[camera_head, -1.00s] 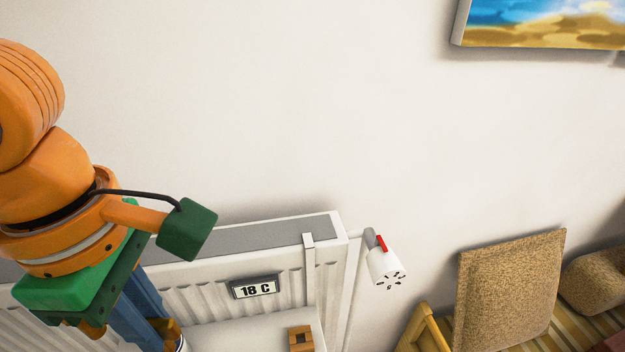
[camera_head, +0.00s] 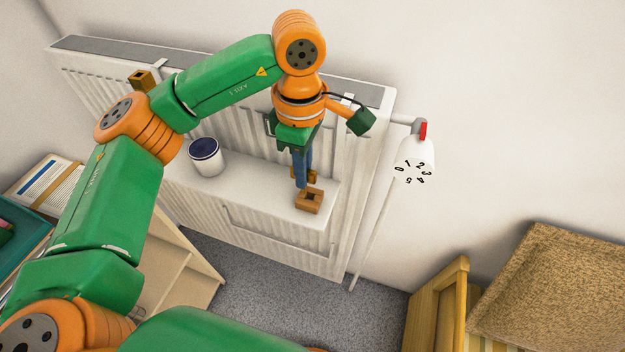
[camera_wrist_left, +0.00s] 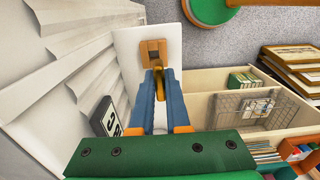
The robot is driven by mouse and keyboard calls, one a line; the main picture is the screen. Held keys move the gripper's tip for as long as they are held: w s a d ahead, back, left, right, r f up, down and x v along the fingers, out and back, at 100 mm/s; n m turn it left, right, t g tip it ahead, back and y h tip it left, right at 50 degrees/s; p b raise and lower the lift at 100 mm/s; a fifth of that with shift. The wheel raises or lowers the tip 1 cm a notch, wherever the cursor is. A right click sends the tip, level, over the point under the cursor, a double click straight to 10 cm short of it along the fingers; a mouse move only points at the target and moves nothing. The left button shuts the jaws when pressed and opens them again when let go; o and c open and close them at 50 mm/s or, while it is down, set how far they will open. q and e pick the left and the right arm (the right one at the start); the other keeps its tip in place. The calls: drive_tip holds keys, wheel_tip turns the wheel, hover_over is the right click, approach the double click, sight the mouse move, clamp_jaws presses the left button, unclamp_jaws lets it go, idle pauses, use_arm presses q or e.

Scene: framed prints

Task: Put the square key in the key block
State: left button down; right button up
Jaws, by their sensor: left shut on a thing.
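The wooden key block (camera_head: 309,201) with a dark hole in its top sits on the white ledge (camera_head: 262,192) in front of the radiator. It also shows in the left wrist view (camera_wrist_left: 152,46), just beyond the fingertips. My left gripper (camera_head: 301,180) points down right beside and above the block. In the wrist view my left gripper (camera_wrist_left: 158,78) is shut on a yellow-orange piece (camera_wrist_left: 160,86), likely the square key, mostly hidden between the blue fingers. I cannot tell whether it touches the block or enters the hole. My right gripper is not in view.
A white cup with a dark blue top (camera_head: 205,157) stands left on the ledge. A brown block (camera_head: 142,80) sits by the radiator (camera_head: 100,64). A valve (camera_head: 414,160) is at the right.

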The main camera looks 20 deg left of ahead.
sight(309, 182)
use_arm(q)
drive_tip(key=f, duration=0.4)
drive_tip(key=shift+w+d+p, duration=0.3)
drive_tip(key=shift+w+p, duration=0.05)
drive_tip(key=shift+w+f, duration=0.1)
drive_tip(key=shift+f, duration=0.25)
drive_tip(key=shift+f+b, duration=0.2)
drive_tip(key=shift+b, duration=0.1)
drive_tip(key=c, duration=0.9)
unclamp_jaws()
drive_tip(key=shift+r, duration=0.1)
